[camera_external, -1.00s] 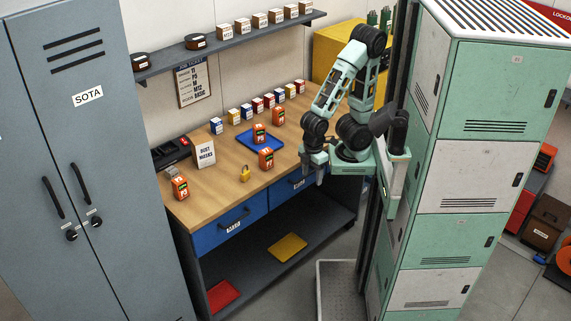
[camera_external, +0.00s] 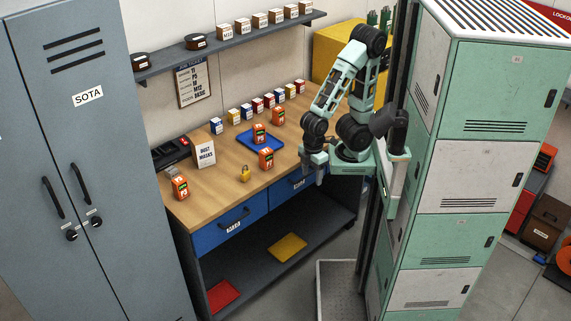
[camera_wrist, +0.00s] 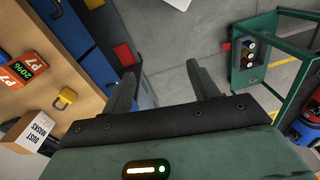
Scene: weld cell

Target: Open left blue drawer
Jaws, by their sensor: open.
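The left blue drawer (camera_external: 222,232) is shut in the workbench front, with a dark handle (camera_external: 234,217) and a small label on its face. The right blue drawer (camera_external: 294,187) beside it is also shut. My gripper (camera_external: 313,174) is in front of the right drawer, to the right of the left drawer and apart from its handle. In the wrist view my gripper (camera_wrist: 162,85) shows two dark fingers spread apart with nothing between them. Blue drawer fronts (camera_wrist: 88,57) show left of the fingers there.
The wooden benchtop (camera_external: 215,194) holds orange packs, a yellow padlock (camera_external: 244,173), a dust masks box (camera_external: 203,151) and a blue tray (camera_external: 252,146). A grey locker (camera_external: 90,150) stands left of the bench. Green and white lockers (camera_external: 465,175) stand at right.

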